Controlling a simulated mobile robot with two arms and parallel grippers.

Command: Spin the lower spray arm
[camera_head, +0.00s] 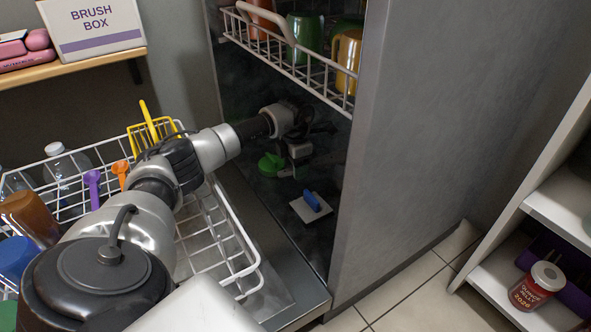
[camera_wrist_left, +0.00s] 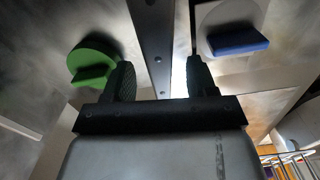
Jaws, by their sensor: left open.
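My left arm reaches into the open dishwasher (camera_head: 280,75), and my left gripper (camera_head: 298,160) is inside its dark lower part. In the left wrist view the gripper (camera_wrist_left: 160,75) is open. A dark bar with small round dots (camera_wrist_left: 153,35), which looks like the lower spray arm, runs just beyond and between the fingers. I cannot tell whether a finger touches it. A green round knob (camera_head: 270,165) is left of the gripper, and it also shows in the left wrist view (camera_wrist_left: 93,60). A white plate (camera_head: 302,211) with a blue handle (camera_head: 312,201) is lower right.
The lower rack (camera_head: 252,262) is pulled out, with bottles and utensils, under my arm. The upper rack (camera_head: 318,88) with cups and mugs is above the gripper. The dishwasher's grey side panel (camera_head: 420,130) stands right. A shelf with a jar (camera_head: 537,287) is farther right.

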